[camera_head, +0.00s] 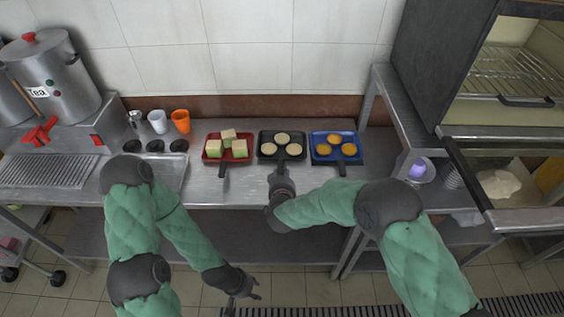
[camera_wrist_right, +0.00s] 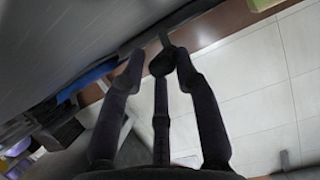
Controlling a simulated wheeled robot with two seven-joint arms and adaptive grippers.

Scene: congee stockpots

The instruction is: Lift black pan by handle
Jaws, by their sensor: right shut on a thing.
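The black pan (camera_head: 282,136) stands on the steel counter between a red pan and a blue pan. It holds several round pale pieces. Its handle points toward the front edge. My right gripper (camera_head: 279,178) is at the handle, which is mostly hidden by it. In the right wrist view my right gripper (camera_wrist_right: 160,62) has its fingers closed in around a dark end that seems to be the handle. My left gripper (camera_head: 240,288) hangs low in front of the counter, away from the pans, and its fingers look spread and empty.
The red pan (camera_head: 207,154) with green-sided cubes is to the left, the blue pan (camera_head: 356,157) with orange rounds to the right. Cups (camera_head: 181,121) and a tea urn (camera_head: 57,82) stand further left. A shelf rack (camera_head: 387,104) and an open oven (camera_head: 517,75) bound the right.

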